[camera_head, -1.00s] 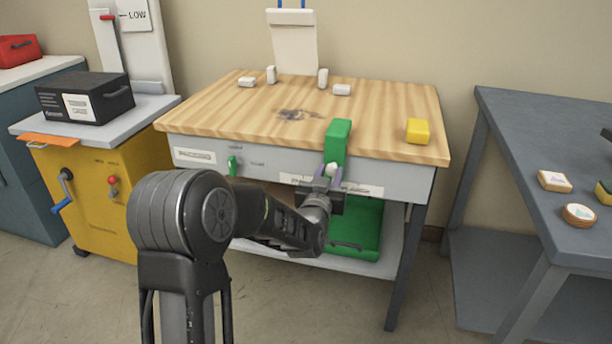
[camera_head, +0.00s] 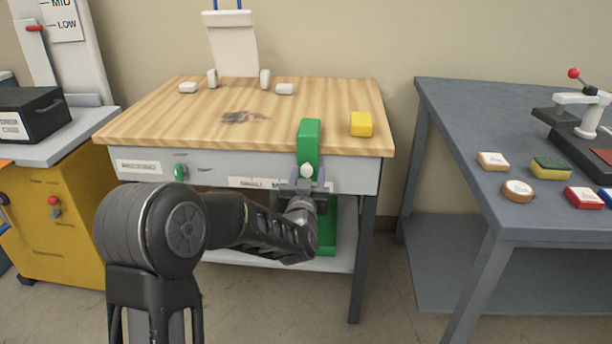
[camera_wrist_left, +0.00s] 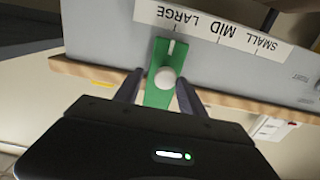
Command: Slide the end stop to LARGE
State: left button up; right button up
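The end stop (camera_head: 309,143) is a green block on the table's front right part, with a green front plate and a round white knob (camera_wrist_left: 165,78). The scale strip (camera_wrist_left: 212,27) reads LARGE, MID, SMALL, upside down in the left wrist view. The white line on the plate points at the tick by LARGE. My left gripper (camera_wrist_left: 160,76) is open, one finger on each side of the knob; the right-hand finger is close to it and a gap shows on the other side. In the head view it is at the knob (camera_head: 306,171). My right gripper is not in view.
The wooden table (camera_head: 180,115) also holds a yellow block (camera_head: 361,124) and several white pieces at the back. A green knob (camera_head: 180,172) is on its front left. A grey table (camera_head: 470,120) with small items stands right, a yellow cabinet (camera_head: 70,235) left.

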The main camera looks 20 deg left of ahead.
pick_arm(q)
jog(key=shift+o, duration=0.2)
jog(key=shift+s+a, duration=0.1)
jog(key=shift+s, duration=0.05)
jog(key=shift+s, duration=0.25)
jog(key=v, duration=0.7)
jog(key=shift+p, duration=0.4)
